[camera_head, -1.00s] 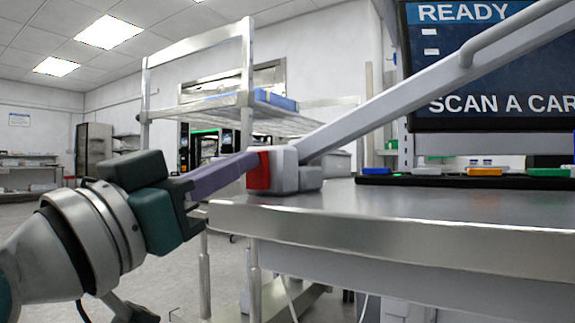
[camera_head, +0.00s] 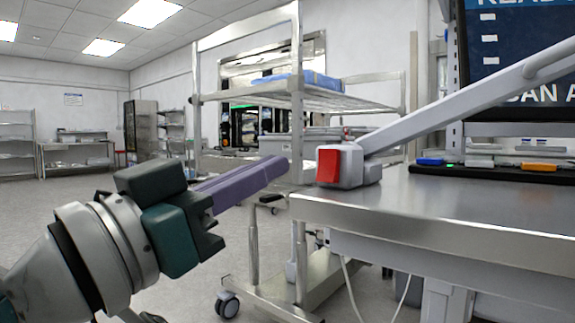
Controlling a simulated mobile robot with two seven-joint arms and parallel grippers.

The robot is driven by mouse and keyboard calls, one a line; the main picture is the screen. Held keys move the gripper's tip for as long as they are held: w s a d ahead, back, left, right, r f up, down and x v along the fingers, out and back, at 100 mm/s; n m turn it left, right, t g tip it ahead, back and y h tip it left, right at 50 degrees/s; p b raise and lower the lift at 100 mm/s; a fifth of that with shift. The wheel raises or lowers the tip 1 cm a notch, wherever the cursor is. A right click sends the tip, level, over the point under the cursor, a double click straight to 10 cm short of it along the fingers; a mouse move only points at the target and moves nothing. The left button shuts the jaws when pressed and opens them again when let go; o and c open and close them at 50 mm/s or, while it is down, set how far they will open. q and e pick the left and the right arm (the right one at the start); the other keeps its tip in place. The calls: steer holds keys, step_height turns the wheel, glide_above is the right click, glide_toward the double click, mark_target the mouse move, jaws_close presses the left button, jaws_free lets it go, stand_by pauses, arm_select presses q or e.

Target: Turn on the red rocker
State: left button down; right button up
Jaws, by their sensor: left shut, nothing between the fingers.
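The red rocker (camera_head: 328,167) is on the left-facing end of a light grey housing (camera_head: 351,165). The housing sits at the left corner of the metal table, at the base of a slanted grey arm. My left gripper (camera_head: 284,166) is shut and empty, its purple fingers pointing right toward the rocker. In the picture a gap shows between the fingertips and the rocker. My right gripper is not in view.
The metal table (camera_head: 430,205) fills the right side, with a dark tray (camera_head: 480,174) of coloured items and a screen (camera_head: 520,60) behind it. A wheeled metal rack (camera_head: 297,110) stands behind my left gripper. The floor at left is clear.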

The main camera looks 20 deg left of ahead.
arm_select(q)
steer(key=s, duration=0.1)
steer(key=s+a, duration=0.1)
steer(key=s, duration=0.3)
steer(key=shift+a+r, duration=0.15)
steer(key=shift+a, duration=0.2)
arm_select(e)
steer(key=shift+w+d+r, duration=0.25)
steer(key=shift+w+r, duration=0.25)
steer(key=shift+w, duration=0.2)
